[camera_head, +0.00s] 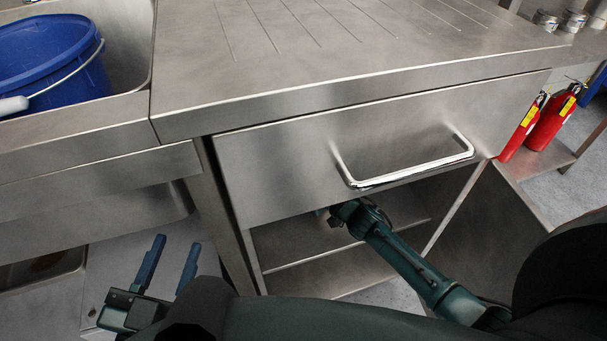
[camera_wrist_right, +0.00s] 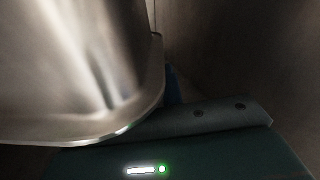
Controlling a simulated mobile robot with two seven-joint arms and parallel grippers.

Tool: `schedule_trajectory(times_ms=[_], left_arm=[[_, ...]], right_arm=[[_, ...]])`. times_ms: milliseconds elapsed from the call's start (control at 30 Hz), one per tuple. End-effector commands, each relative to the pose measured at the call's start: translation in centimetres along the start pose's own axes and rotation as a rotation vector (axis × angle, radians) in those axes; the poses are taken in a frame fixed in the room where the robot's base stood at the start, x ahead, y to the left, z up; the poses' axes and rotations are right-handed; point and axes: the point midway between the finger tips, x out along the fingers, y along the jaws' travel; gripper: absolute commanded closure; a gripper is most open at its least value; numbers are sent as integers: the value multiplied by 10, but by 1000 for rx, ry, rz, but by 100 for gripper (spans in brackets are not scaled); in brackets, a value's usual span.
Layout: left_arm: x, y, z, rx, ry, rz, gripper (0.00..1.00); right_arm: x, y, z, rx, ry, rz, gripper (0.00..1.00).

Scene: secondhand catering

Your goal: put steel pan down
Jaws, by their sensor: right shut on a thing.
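The steel pan (camera_wrist_right: 80,65) fills the left of the right wrist view, with its curved, shiny wall and rim close to the camera. My right gripper (camera_wrist_right: 172,85) is shut on it at the rim; only a bit of a blue finger shows. In the head view, my right arm reaches under the drawer front into the open cabinet (camera_head: 300,240), and the pan and fingertips are hidden there. I cannot tell whether the pan touches a shelf. My left gripper (camera_head: 172,258) is open and empty, low at the left, its two fingers apart.
A steel counter (camera_head: 330,40) with a drawer and bar handle (camera_head: 410,170) overhangs my right arm. A blue bucket (camera_head: 45,60) stands in the sink at the left. Red fire extinguishers (camera_head: 550,122) stand at the right. Small tins (camera_head: 560,20) sit at the far right.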

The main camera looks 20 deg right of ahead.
Motion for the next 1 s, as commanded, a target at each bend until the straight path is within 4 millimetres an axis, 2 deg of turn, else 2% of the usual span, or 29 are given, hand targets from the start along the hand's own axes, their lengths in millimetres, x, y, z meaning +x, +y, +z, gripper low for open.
schedule_trajectory(times_ms=[400,433,667,1000], left_arm=[[0,0,1,-11,6,0,64],[1,0,0,-11,7,0,64],[1,0,-1,-11,6,0,64],[1,0,-4,-4,7,0,64]], right_arm=[[1,0,4,-5,8,0,100],[0,-1,6,-1,2,0,89],[0,-1,6,-1,2,0,71],[-4,0,3,0,0,0,70]])
